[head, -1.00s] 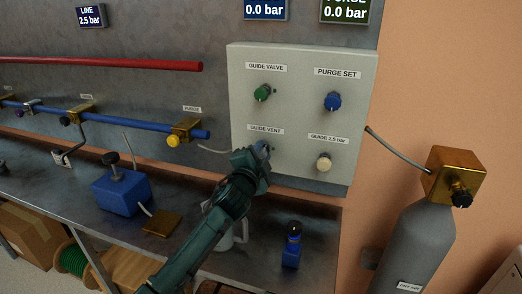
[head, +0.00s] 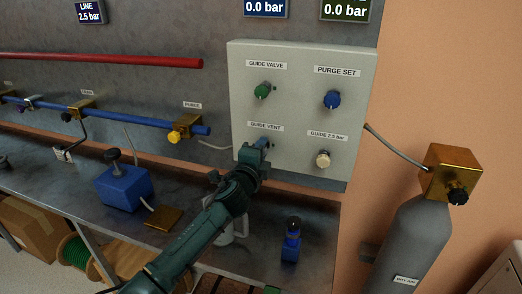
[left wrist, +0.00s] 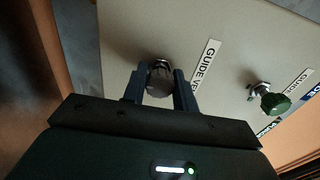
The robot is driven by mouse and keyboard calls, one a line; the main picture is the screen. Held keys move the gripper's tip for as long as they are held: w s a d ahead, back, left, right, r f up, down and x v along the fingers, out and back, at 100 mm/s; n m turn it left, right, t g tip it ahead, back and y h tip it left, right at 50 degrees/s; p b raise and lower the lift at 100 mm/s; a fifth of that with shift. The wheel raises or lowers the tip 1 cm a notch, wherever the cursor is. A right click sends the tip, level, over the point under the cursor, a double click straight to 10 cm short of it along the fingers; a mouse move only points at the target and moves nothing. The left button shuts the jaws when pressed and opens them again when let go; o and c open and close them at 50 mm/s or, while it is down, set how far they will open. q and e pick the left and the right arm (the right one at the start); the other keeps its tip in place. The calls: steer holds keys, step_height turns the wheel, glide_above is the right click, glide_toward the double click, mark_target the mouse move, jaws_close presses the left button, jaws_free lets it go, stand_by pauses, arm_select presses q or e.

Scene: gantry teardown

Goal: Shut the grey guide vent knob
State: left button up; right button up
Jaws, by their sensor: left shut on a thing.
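The grey guide vent knob (left wrist: 160,82) sits on the pale panel beside the GUIDE VENT label (left wrist: 207,66) in the left wrist view. My left gripper (left wrist: 160,92) has its two fingers on either side of the knob and is shut on it. In the head view my left gripper (head: 259,148) is at the lower left of the panel, just under the GUIDE VENT label (head: 265,127), and hides most of the knob. My right gripper is not in view.
The panel (head: 300,110) also carries a green guide valve knob (head: 262,91), a blue purge set knob (head: 332,99) and a cream guide 2.5 bar knob (head: 323,159). A grey cylinder (head: 412,235) is at right.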

arm_select(q)
steer(key=o, duration=1)
steer(key=shift+c, duration=0.2)
steer(key=v, duration=1.3)
steer(key=s+a+f+n+g+y, duration=0.1)
steer(key=s+a+f+n+g, duration=0.2)
steer(key=s+f+n, duration=0.6)
steer(key=s+a+f+n+g+y, duration=0.1)
steer(key=s+a+f+n+g, duration=0.2)
steer(key=s+a+f+n, duration=0.4)
steer(key=s+f+n, duration=0.2)
steer(key=s+f, duration=0.6)
steer(key=s, duration=0.1)
steer(key=shift+s+a+f+n+g, duration=0.25)
steer(key=shift+f+n+g, duration=0.05)
steer(key=shift+f+n, duration=0.1)
